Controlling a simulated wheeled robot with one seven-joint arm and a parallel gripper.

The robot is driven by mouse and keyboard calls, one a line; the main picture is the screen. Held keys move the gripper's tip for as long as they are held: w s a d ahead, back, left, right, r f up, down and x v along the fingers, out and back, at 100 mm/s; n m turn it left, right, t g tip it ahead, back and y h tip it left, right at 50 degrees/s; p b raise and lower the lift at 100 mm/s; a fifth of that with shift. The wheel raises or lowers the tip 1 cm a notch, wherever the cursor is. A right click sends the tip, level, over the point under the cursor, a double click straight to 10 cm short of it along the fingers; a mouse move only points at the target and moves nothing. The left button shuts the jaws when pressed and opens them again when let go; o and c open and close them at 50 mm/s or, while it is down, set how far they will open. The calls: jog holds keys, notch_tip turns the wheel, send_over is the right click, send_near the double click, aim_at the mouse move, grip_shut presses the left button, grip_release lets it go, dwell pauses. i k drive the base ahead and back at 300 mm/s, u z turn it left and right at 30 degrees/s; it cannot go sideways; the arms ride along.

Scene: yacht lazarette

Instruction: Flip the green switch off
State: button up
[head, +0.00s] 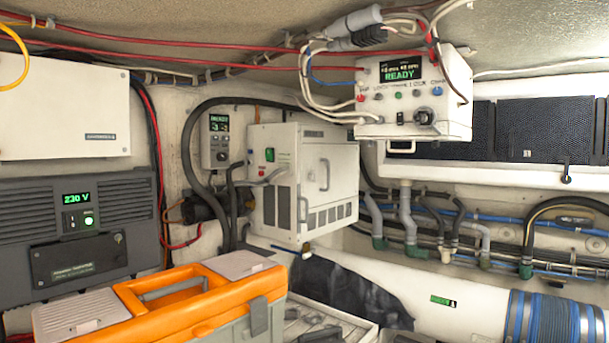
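A small green rectangular switch (270,155) sits on the left front face of a white cabinet (330,145) in the middle of the head view. Its on or off position is too small to tell. A small red mark shows next to it. My gripper is not in view.
An orange and grey toolbox (190,318) fills the lower left foreground, below the cabinet. A white control box (455,120) reading READY hangs at upper right. Grey hoses run past the cabinet's left side. Pipes and a blue-banded cylinder (540,318) lie at the right.

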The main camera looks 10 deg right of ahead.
aim_at(268, 151)
jog(key=z, duration=1.3)
jog(key=i, duration=1.5)
jog(key=u, duration=3.35)
